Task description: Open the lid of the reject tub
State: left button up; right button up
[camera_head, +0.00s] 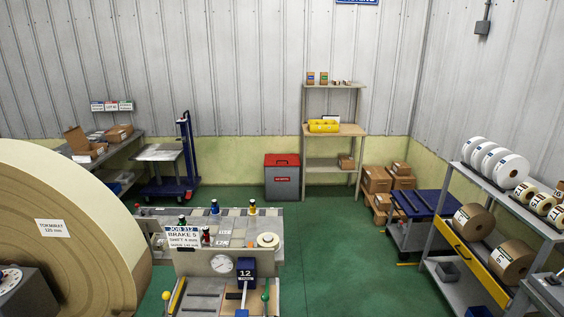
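The reject tub (282,182) is a grey bin standing on the green floor against the back wall, near the middle of the picture. Its red lid (282,160) lies on top and looks closed. A small red label shows on its front. The tub is well beyond the machine bench in the foreground. Neither of my grippers shows in the head view.
A machine bench (222,262) and a large paper roll (62,235) fill the front left. A blue lift trolley (187,150) stands left of the tub, a shelf (334,130) right of it. Cartons (377,180) and a roll rack (480,240) stand at right. Green floor (345,245) is clear between.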

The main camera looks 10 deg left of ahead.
aim_at(270, 160)
jog(key=i+l+z, duration=0.1)
jog(key=i+l, duration=0.2)
jog(key=i+l+z, duration=0.1)
jog(key=i+l, duration=0.25)
jog(key=l, duration=0.15)
jog(key=i+l+u, duration=0.1)
jog(key=i, duration=0.4)
jog(key=i+l, duration=0.1)
jog(key=i, duration=0.35)
jog(key=i+l+u, duration=0.15)
jog(key=i, duration=0.35)
jog(key=i+l+u, duration=0.1)
jog(key=i, duration=0.4)
jog(key=i+u, duration=0.1)
jog(key=i, duration=0.65)
jog(key=i+u, duration=0.1)
jog(key=i, duration=0.6)
jog(key=i+l+u, duration=0.15)
jog(key=i, duration=0.6)
